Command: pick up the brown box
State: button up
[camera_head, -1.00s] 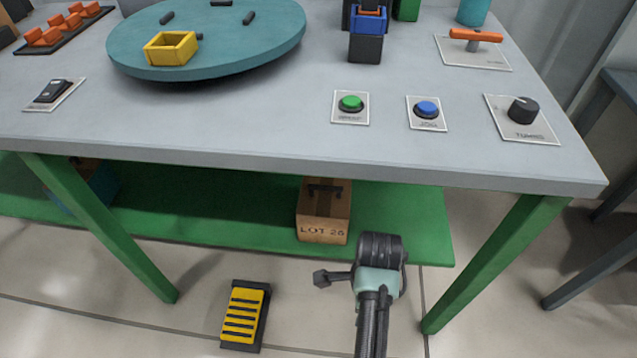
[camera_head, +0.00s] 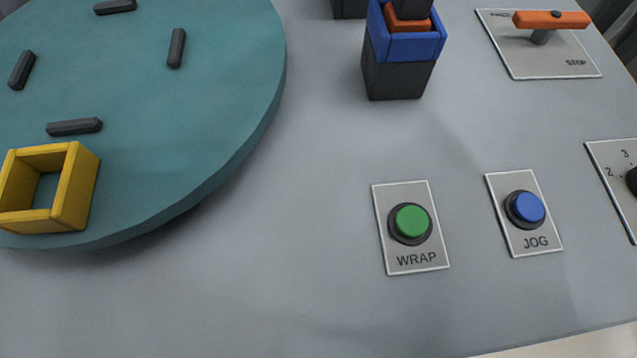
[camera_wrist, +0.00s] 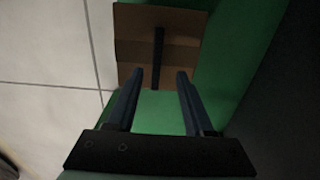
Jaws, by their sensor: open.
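The brown box (camera_wrist: 134,47) shows in the wrist view at the top middle, on the green shelf (camera_wrist: 160,119). A dark bar, its handle (camera_wrist: 158,58), runs along the middle of its top face. My gripper (camera_wrist: 160,74) is open, with its two dark fingers pointing at the box. The handle lies between the lines of the two fingers, beyond or near their tips. I cannot tell whether the fingertips touch the box. The brown box and my gripper are out of the head view.
The head view shows the grey tabletop (camera_head: 300,270) with a teal turntable (camera_head: 150,170), a yellow frame (camera_head: 75,190), a WRAP button (camera_head: 411,221), a JOG button (camera_head: 525,207) and an orange-handled lever (camera_head: 551,19). Pale floor tiles (camera_wrist: 45,45) lie left of the shelf in the wrist view.

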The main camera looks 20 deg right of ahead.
jog(key=f+b, duration=0.1)
jog(key=f, duration=0.1)
jog(key=f+b, duration=0.1)
jog(key=f, duration=0.2)
jog(key=f+b, duration=0.1)
jog(key=f, duration=0.1)
jog(key=shift+s+a+f+b, duration=0.2)
jog(key=shift+s+f+b, duration=0.1)
jog(key=shift+b, duration=0.1)
jog(key=shift+r, duration=0.15)
grip_shut()
jog(key=shift+w+r, duration=0.1)
dwell(0.8)
